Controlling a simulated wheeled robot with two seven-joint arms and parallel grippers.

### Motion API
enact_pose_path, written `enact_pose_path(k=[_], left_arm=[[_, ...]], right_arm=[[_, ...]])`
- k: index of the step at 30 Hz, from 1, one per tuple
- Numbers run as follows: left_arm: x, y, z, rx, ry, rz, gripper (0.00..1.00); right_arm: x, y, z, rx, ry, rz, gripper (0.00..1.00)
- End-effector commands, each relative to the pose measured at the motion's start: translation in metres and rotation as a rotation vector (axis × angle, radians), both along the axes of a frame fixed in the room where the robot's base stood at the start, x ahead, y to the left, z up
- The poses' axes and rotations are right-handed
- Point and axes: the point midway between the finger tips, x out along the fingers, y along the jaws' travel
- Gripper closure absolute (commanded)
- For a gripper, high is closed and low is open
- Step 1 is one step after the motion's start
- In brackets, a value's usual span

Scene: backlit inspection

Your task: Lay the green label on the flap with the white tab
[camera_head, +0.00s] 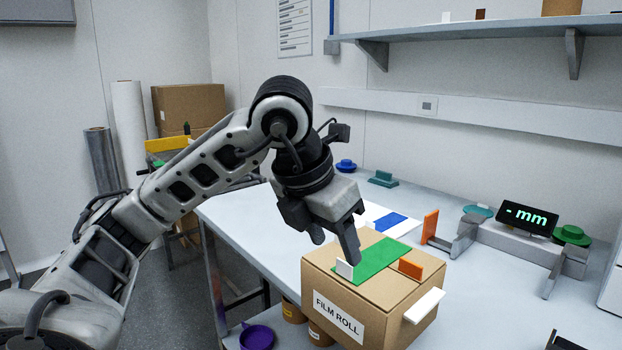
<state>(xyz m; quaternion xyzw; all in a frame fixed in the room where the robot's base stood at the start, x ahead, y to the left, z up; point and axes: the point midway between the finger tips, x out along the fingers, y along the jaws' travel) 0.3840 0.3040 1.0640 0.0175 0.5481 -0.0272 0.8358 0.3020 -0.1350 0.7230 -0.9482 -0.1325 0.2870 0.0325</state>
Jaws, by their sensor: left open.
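A cardboard box (330,279) marked FILM ROLL stands on the bench. The green label (381,258) lies on top of the box, close behind the upright white tab (344,268) on the left part of the top. An upright orange tab (411,268) stands on the right part, beside the label. My left gripper (336,248) is open, pointing down over the left part of the box top. One finger ends just above or at the label near the white tab; contact cannot be told. The other finger hangs farther left. The gripper holds nothing visible. My right gripper is not in view.
A white piece (424,305) juts from the box's right side. Behind are a white sheet with a blue patch (391,221), an orange upright block (430,226) and a gauge with a display (527,218). The bench right of the box is clear.

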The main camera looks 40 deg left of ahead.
Motion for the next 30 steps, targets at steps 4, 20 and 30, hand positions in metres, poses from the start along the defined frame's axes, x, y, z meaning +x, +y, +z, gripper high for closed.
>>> enact_pose_path(k=[4,20,30], left_arm=[[-0.015,0.001,0.040,0.000,-0.007,-0.001,0.47],[-0.044,0.003,0.100,0.001,0.002,-0.001,0.47],[-0.044,0.003,0.100,0.001,0.002,-0.001,0.47]], right_arm=[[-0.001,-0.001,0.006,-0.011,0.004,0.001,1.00],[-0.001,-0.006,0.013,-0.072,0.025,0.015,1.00],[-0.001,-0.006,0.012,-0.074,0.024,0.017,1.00]])
